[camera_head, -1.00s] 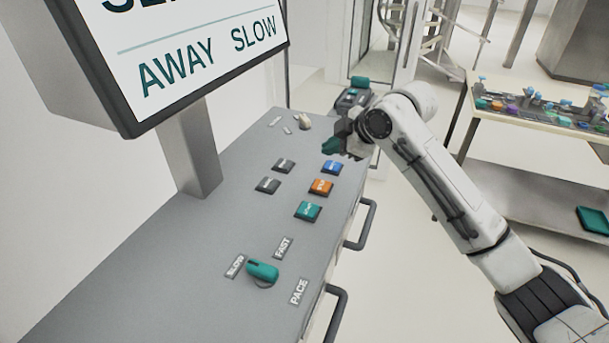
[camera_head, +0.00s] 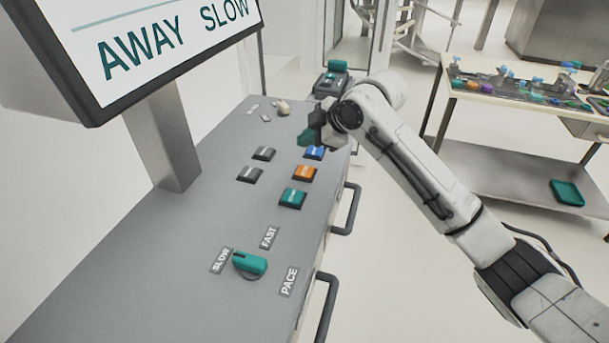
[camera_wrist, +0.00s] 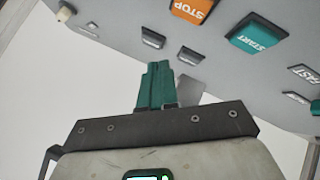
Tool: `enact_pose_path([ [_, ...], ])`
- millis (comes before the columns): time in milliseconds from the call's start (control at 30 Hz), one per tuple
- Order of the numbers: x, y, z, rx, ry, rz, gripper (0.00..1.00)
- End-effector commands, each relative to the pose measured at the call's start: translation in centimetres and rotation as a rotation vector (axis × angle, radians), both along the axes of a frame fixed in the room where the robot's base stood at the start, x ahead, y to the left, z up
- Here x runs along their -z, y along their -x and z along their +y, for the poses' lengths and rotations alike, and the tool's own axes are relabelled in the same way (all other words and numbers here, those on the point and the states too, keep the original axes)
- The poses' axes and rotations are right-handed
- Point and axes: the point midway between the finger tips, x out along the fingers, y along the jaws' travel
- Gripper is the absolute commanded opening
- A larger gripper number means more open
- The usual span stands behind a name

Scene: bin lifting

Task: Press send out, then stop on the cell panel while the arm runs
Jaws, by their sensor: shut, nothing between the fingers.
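The cell panel (camera_head: 190,250) is a grey sloping top. Its orange button (camera_head: 304,173) reads STOP in the wrist view (camera_wrist: 193,8). A green button (camera_head: 292,197) below it reads START in the wrist view (camera_wrist: 257,36). A blue button (camera_head: 314,153) sits above the orange one; its label is unreadable and my gripper partly covers it. My gripper (camera_head: 305,138) is shut and empty, its teal fingertips just above and left of the blue button in the picture; I cannot tell whether they touch. The teal fingers (camera_wrist: 156,88) also show in the wrist view.
The screen (camera_head: 165,40) reads AWAY SLOW. A teal pace knob (camera_head: 250,264) sits between SLOW and FAST plates. Two dark plates (camera_head: 264,154) lie left of the buttons, with a pale knob (camera_head: 283,107) beyond. A workbench (camera_head: 500,95) with small parts stands at right.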

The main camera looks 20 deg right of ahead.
Motion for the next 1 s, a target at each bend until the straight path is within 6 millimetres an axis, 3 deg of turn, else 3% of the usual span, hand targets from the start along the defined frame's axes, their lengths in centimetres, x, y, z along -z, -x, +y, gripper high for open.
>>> enact_pose_path([
  [33, 1.2, 0.0, 0.0, 0.001, 0.000, 0.001, 0.00],
  [200, 3.6, 0.0, 0.0, 0.000, 0.000, 0.000, 0.00],
  [400, 5.3, 0.0, 0.0, 0.001, -0.001, 0.000, 0.00],
  [1000, 5.6, 0.0, 0.0, 0.001, 0.000, -0.001, 0.00],
])
